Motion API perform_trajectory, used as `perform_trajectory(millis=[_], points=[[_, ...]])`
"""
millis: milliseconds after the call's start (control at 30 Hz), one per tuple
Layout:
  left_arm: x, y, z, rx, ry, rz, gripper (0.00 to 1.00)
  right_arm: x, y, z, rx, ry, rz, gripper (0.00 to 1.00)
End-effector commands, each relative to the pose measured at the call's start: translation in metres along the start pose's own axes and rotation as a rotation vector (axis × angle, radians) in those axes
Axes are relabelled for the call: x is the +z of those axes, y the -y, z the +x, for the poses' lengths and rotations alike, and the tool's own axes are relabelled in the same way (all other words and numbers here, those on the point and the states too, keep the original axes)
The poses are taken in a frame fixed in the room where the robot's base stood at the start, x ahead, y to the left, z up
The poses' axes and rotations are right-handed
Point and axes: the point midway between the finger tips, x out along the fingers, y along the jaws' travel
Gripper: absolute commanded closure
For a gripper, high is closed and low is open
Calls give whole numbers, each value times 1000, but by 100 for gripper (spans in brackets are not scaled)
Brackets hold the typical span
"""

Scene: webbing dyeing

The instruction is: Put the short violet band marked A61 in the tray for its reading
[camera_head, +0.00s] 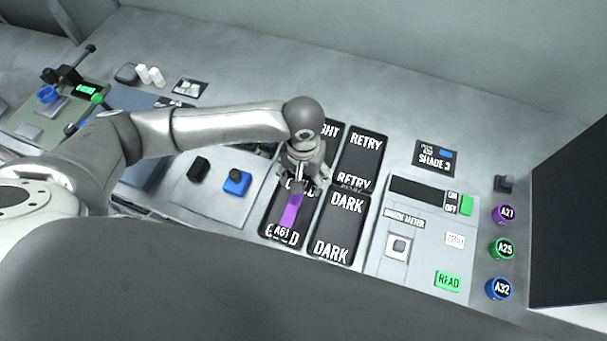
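The short violet band (291,211) is at the tray marked GOOD (266,224), the lower left of the group. Its A61 tag (281,231) points toward the tray's near end. My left gripper (297,187) comes down over the tray's far part, at the band's far end. Whether its fingertips are closed on the band or just above it is too small to tell. I cannot tell whether the band rests on the tray floor. The shade meter (376,256) stands right of the trays; its display (420,190) is dark. My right gripper is not in view.
The DARK tray (334,228), RETRY tray (362,160) and a partly hidden tray ending in "GHT" (328,130) adjoin. Violet A27 (503,214), green A25 (501,249) and blue A32 (498,288) round items stand at right beside a large dark panel (568,220).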

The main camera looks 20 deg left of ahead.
Motion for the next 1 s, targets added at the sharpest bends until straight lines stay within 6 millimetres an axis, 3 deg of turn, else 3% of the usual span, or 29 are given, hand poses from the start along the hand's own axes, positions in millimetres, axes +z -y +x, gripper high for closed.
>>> perform_trajectory(millis=[267,700,1000], points=[[-2,2,-7,-4,-4,-2,38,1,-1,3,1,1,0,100],[-3,0,-98,1,-8,-1,38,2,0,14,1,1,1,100],[-2,0,-132,0,-4,-1,38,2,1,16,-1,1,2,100]])
